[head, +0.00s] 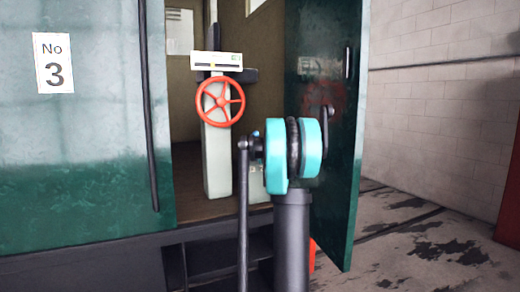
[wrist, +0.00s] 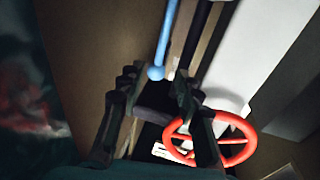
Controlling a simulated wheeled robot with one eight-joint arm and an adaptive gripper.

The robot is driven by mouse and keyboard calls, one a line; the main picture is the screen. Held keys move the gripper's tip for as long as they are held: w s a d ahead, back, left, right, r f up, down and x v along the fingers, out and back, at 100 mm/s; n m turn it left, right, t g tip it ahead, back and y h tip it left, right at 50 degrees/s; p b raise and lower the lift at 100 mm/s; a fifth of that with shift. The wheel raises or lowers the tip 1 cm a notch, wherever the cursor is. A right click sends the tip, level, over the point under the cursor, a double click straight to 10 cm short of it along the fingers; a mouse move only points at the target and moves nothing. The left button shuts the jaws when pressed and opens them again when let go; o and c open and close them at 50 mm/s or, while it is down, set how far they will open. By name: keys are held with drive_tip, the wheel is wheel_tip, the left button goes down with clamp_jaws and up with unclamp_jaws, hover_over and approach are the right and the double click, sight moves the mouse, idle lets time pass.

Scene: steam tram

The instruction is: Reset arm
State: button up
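My gripper (wrist: 155,82) shows in the wrist view with its two dark fingers apart and nothing held between them. A blue rod with a round knob (wrist: 157,72) appears between the fingertips; I cannot tell how far beyond them it is. My arm (head: 292,155), with teal joints, stands in front of the tram doorway in the head view. My gripper is hidden behind the arm there.
A red handwheel (head: 220,101) on a pale column stands inside the doorway; the wheel also shows in the wrist view (wrist: 210,138). The green door (head: 335,190) stands open close to the right of my arm. A green side panel (head: 75,150) marked No 3 is left.

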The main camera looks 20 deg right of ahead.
drive_tip(key=shift+a, duration=0.1)
idle(0.3)
drive_tip(key=s+a+f+n+g+y, duration=0.1)
drive_tip(key=s+a+f+y, duration=0.15)
drive_tip(key=a, duration=0.35)
drive_tip(key=s+a+f+n+y, duration=0.1)
drive_tip(key=s+a+n+y, duration=0.1)
drive_tip(key=s+a, duration=0.3)
drive_tip(key=s+a+f+n+g+y, duration=0.1)
drive_tip(key=s+a+f+y, duration=0.1)
drive_tip(key=a, duration=0.6)
drive_tip(key=s+a+f+n+g+y, duration=0.15)
drive_tip(key=s+a+f+g, duration=0.25)
drive_tip(key=s+a+f, duration=0.6)
drive_tip(key=s+a+f+m+g+h, duration=0.15)
drive_tip(key=s+f+g, duration=0.35)
drive_tip(key=s+f, duration=1.1)
drive_tip(key=s+d+f+m+g+h, duration=0.1)
drive_tip(key=s+d+f, duration=0.1)
drive_tip(key=s, duration=0.6)
drive_tip(key=s+d+f+m+g+h, duration=0.1)
drive_tip(key=s+d+f+g+h, duration=0.1)
drive_tip(key=s+f, duration=0.3)
drive_tip(key=s, duration=0.3)
drive_tip(key=shift+s+d+f+g, duration=0.25)
drive_tip(key=shift+s+g, duration=0.05)
drive_tip(key=shift+s, duration=0.1)
drive_tip(key=shift+h, duration=0.25)
